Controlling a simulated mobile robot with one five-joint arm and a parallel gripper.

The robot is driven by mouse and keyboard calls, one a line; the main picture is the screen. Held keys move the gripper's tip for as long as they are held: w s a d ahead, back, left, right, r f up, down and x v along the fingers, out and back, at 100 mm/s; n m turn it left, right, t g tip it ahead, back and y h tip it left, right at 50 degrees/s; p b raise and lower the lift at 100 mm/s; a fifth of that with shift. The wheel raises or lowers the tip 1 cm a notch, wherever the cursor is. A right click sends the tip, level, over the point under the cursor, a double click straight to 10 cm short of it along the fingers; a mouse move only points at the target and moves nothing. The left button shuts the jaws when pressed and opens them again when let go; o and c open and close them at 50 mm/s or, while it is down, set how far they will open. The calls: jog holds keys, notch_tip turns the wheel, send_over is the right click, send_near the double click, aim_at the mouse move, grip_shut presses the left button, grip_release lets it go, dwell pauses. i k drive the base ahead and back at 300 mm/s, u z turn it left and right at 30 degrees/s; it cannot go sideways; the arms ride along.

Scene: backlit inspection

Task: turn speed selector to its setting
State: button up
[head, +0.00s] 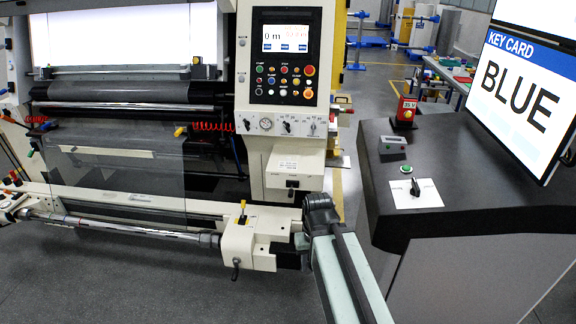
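A black rotary knob, the likely speed selector (415,187), sits on a white plate (428,195) on top of the dark console at the right. Small print lies on both sides of the knob, too small to read. Its pointer seems tilted, but I cannot tell which mark it points to. My arm (335,260) rises from the bottom edge, left of the console, with a dark joint at its top. My gripper's fingers do not show.
A screen (522,95) reads "KEY CARD BLUE". A cream machine with a control panel (285,57) stands left.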

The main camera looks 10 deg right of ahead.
aim_at(287, 125)
jog(key=z, duration=0.1)
jog(key=k, duration=0.4)
jog(key=u, duration=0.85)
jog(key=i, duration=2)
jog(key=z, duration=0.55)
jog(key=i, duration=0.65)
jog(key=z, duration=0.6)
jog(key=k, duration=0.75)
jog(key=z, duration=0.55)
jog(key=i, duration=0.1)
jog(key=u, duration=0.4)
